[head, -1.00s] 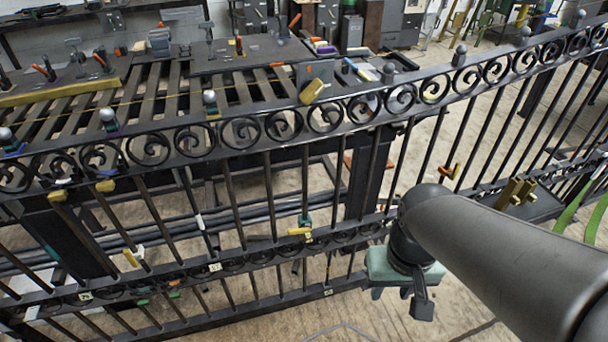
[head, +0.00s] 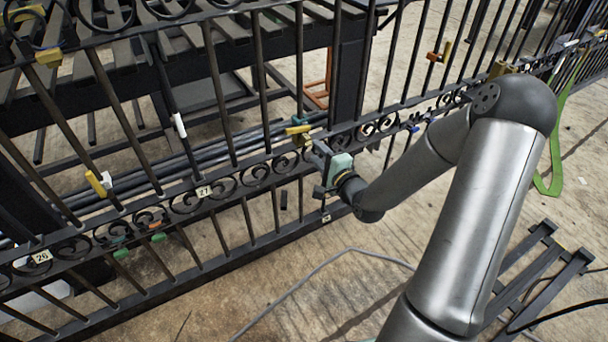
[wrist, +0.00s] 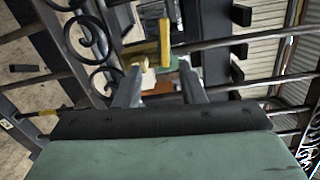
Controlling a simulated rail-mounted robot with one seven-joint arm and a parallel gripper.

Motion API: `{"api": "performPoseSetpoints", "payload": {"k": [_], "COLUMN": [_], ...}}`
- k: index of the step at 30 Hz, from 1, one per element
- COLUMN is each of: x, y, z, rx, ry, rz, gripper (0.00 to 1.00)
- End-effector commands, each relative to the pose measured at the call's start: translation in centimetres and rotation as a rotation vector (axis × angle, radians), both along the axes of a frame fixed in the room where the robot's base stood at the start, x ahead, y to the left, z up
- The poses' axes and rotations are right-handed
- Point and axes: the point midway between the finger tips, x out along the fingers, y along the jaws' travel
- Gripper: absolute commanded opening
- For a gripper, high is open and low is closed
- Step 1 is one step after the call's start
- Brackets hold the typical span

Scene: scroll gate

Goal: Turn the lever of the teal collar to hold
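The teal collar (head: 299,120) sits on a bar of the black fence, just above the lower scroll band. Its yellow lever (head: 297,130) sticks out to the left. My gripper (head: 314,168), with a pale green body, is at the fence, just below and right of the collar. In the wrist view the gripper (wrist: 160,90) has its two fingers apart with nothing clamped between them. Beyond the fingertips are a yellow lever (wrist: 165,42) and a bit of teal collar (wrist: 184,66). I cannot tell whether a finger touches the lever.
Black scrolls (wrist: 90,38) lie close to the fingers. A dark post (head: 350,75) stands behind the fence. Other collars with yellow (head: 97,184) and orange (head: 433,57) levers are along the fence. A dark rack (head: 535,275) stands on the floor at right. The floor in front is mostly open.

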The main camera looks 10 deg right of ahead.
Motion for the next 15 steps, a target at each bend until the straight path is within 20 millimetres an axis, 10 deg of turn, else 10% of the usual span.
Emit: {"api": "performPoseSetpoints", "payload": {"k": [15], "x": [3.3], "y": [0.8], "z": [0.1], "rx": [0.057], "ry": [-0.030], "rz": [-0.007], "gripper": [0.36]}}
